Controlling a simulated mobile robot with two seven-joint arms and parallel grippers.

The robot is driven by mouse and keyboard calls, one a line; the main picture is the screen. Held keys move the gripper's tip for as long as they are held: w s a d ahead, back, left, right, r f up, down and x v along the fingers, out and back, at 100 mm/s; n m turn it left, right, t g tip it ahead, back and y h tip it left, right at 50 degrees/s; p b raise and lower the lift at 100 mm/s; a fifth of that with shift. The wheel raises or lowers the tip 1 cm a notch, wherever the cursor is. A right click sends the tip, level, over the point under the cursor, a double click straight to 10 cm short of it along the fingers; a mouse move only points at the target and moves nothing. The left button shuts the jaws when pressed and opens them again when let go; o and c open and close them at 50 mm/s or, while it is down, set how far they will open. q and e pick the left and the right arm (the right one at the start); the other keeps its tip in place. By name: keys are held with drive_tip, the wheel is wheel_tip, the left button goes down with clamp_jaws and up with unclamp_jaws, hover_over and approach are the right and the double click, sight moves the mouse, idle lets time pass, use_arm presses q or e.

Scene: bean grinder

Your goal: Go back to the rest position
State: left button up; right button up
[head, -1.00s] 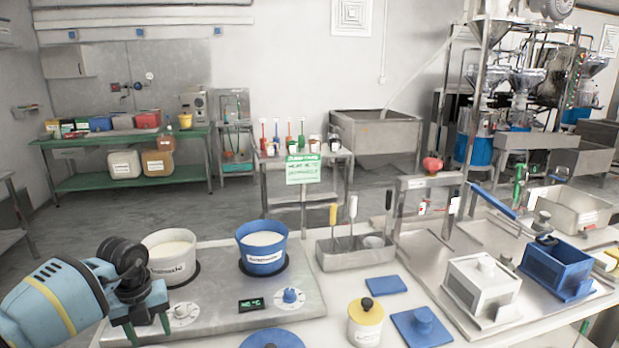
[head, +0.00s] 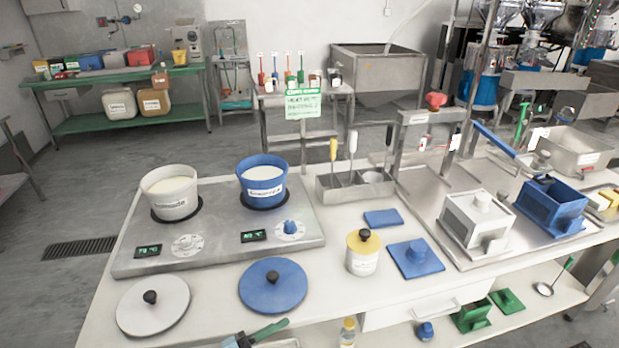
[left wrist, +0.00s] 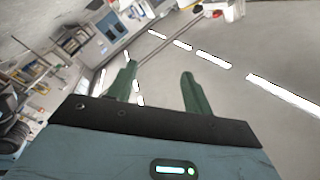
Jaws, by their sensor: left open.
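In the head view, a green finger and a bit of teal body, seemingly of my left gripper (head: 258,333), show at the bottom edge, in front of the worktable (head: 205,322). Most of that arm is cut off.
The hotplate (head: 225,222) bears a white pot (head: 172,196) and a blue pot (head: 264,190). A white lid (head: 165,312), a blue lid (head: 285,291) and a yellow-topped jar (head: 362,262) are on the worktable. Open floor (head: 85,200) lies to the left.

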use_arm(q)
drive_tip(key=s+a+f+n+y, duration=0.7)
drive_tip(key=s+f+n, duration=0.1)
drive_tip(key=s, duration=0.3)
drive_tip(key=s+a+f+n+g+y, duration=0.1)
drive_tip(key=s+a+f+n+y, duration=0.6)
drive_tip(key=s, duration=0.5)
wheel_tip(320, 180, down, 2)
drive_tip(key=a+n, duration=0.1)
drive_tip(key=n, duration=0.2)
drive_tip(key=shift+s+f+n, duration=0.15)
drive_tip(key=shift+s+n, duration=0.05)
drive_tip(key=shift+n, duration=0.1)
drive_tip(key=shift+a, duration=0.1)
